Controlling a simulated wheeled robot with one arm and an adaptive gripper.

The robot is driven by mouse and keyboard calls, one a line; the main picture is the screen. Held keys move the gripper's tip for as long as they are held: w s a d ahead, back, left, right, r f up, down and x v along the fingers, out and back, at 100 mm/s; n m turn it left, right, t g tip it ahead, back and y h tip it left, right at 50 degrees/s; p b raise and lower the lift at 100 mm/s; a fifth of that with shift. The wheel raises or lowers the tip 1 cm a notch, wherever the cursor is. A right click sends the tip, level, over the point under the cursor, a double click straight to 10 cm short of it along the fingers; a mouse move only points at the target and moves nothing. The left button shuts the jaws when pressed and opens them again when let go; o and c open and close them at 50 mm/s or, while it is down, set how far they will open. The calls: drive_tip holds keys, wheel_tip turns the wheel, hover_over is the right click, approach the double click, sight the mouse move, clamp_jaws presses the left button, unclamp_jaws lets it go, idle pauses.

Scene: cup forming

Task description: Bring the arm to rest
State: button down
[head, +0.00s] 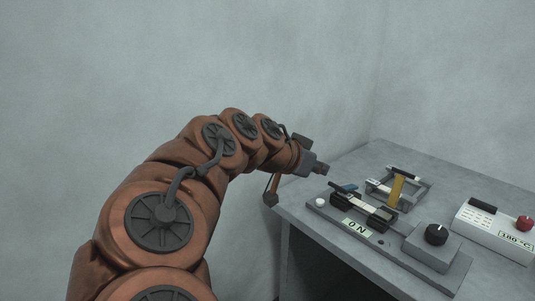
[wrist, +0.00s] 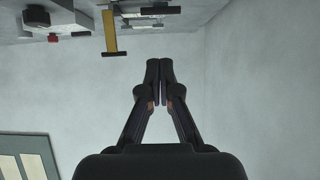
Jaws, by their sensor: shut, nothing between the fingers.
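My arm (head: 205,165) is orange with dark joint covers and reaches up and to the right across the head view. My gripper (head: 322,169) is near the table's left edge, left of and above the equipment in the picture. In the wrist view my gripper (wrist: 160,64) has its two dark fingers together, with nothing between them. No object hangs from it.
A grey table (head: 455,168) carries a base plate (head: 385,252) with clamps, a black knob (head: 436,234) and a label. A yellow upright piece (head: 396,190) stands behind. A white box (head: 492,232) with a red knob (head: 524,223) is at right. Walls are plain.

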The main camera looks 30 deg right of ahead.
drive_tip(key=s+a+f+n+g+y, duration=0.5)
drive_tip(key=s+a+f+n+y, duration=0.6)
drive_tip(key=s+a+f+n, duration=0.8)
drive_tip(key=s+a+r+m+p, duration=0.1)
drive_tip(key=a+r+p, duration=0.1)
drive_tip(key=r+p, duration=0.7)
drive_tip(key=s+a+r+m+t+p, duration=0.1)
drive_tip(key=a+r+p, duration=0.1)
drive_tip(key=r+p, duration=0.8)
drive_tip(key=shift+r+m+p, duration=0.3)
drive_tip(key=shift+m+p, duration=0.1)
drive_tip(key=shift+p, duration=0.2)
drive_tip(key=shift+s, duration=0.1)
